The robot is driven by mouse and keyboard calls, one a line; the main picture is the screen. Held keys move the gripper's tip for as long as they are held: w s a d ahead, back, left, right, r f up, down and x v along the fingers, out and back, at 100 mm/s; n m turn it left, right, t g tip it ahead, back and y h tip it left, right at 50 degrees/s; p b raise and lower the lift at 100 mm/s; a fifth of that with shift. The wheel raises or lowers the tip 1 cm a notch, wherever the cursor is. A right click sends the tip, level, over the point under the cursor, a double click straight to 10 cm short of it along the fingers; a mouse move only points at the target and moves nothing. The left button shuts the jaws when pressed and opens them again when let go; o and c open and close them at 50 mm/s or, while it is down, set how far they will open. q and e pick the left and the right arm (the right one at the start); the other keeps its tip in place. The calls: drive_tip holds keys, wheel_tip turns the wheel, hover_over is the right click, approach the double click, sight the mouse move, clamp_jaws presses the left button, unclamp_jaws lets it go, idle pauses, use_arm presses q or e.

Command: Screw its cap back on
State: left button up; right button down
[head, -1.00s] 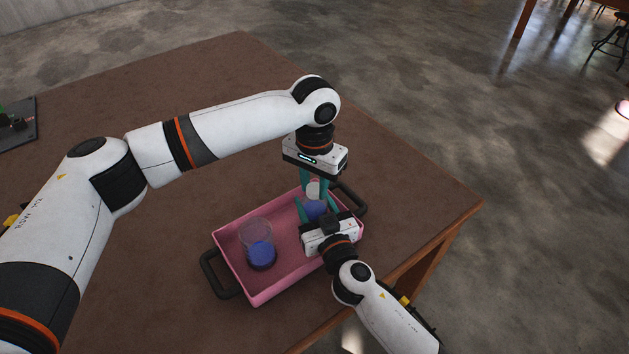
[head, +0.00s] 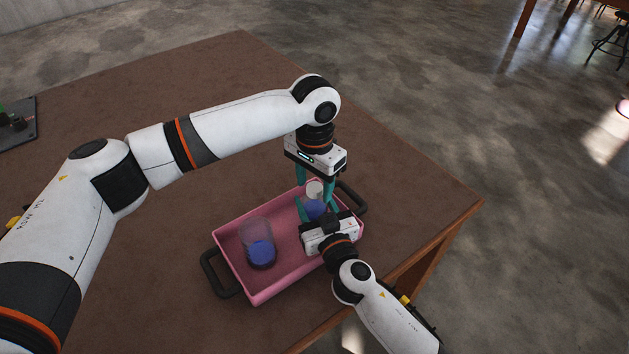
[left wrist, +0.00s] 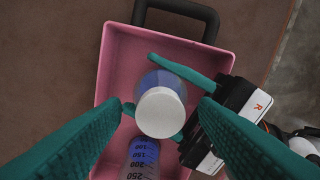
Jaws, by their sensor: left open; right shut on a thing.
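A bottle with blue contents (head: 315,210) stands in the far right part of the pink tray (head: 256,298). A white cap (head: 314,188) sits on top of it; how tightly it is seated I cannot tell. My right gripper (head: 314,207) is shut on the bottle's body from the near side. My left gripper (head: 316,186) points down over the cap, fingers open on either side. In the left wrist view the round white cap (left wrist: 160,112) lies between the left fingers with a gap on both sides, and hides much of the bottle (left wrist: 166,79).
A clear graduated beaker with blue liquid (head: 258,246) stands in the tray's left part. The tray has dark handles (head: 219,276) at both ends. It sits near the right edge of the brown table (head: 240,90). A dark grey board (head: 15,135) lies far left.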

use_arm(q)
wheel_tip(320, 180, up, 12)
idle(0.5)
use_arm(e)
drive_tip(key=c, duration=0.6)
unclamp_jaws()
drive_tip(key=shift+o, duration=0.2)
drive_tip(key=shift+s, duration=0.15)
drive_tip(key=b+v, duration=0.2)
drive_tip(key=v, duration=0.9)
drive_tip(key=shift+d+f, duration=0.1)
use_arm(q)
wheel_tip(320, 180, down, 2)
drive_tip(key=shift+f, duration=0.1)
use_arm(e)
drive_tip(key=shift+s+d, duration=0.15)
drive_tip(key=shift+s, duration=0.2)
